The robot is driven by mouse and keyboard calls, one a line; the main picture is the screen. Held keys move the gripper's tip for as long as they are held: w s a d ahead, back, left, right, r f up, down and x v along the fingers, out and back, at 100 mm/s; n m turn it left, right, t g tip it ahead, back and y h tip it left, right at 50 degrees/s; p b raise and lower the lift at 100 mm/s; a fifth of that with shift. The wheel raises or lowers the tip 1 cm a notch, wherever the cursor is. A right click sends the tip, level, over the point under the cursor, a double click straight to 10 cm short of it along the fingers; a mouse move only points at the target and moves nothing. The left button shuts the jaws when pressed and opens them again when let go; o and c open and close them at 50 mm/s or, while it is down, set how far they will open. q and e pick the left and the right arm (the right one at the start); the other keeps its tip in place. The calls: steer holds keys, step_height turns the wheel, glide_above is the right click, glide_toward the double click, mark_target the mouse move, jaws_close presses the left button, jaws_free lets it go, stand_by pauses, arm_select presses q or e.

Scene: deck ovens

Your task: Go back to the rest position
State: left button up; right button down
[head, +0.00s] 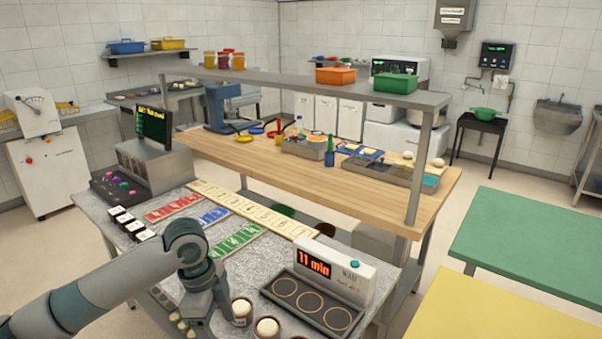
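My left arm reaches in from the lower left of the head view. Its gripper (207,309) points down over the front of the grey speckled counter (165,205). The gripper is just left of a small brown pot with a pale ball in it (241,309). I cannot tell whether they touch. A second such pot (267,328) stands to the right of it. The wrist hides the space between the fingers, so their opening is unclear. My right gripper is not in view.
A timer box (335,276) reading "11 min" and a dark tray with three round recesses (283,287) stand right of the pots. Red, blue and green card strips (235,240) lie behind. A wooden table (290,178) with an overhead shelf stands beyond. Green (530,235) and yellow tables are at right.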

arm_select(q)
steer(key=s+d+f+n+t+h, duration=0.3)
steer(key=s+d+f+n, duration=0.5)
steer(key=s+f, duration=0.55)
steer(key=s+a+f+n+y, duration=0.2)
steer(key=s+a+f+n, duration=0.15)
steer(key=s+a, duration=0.45)
steer(key=s+a+f+n+y, duration=0.25)
steer(key=s+a+n, duration=0.3)
steer(key=s, duration=0.35)
step_height(320, 180, down, 29)
steer(key=s, duration=0.1)
steer(key=s+a+f+g, duration=0.2)
steer(key=s+a+f, duration=0.1)
steer(key=s+f, duration=1.4)
steer(key=shift+s+f+m, duration=0.15)
steer(key=shift+s+m, duration=0.15)
steer(key=shift+s, duration=0.45)
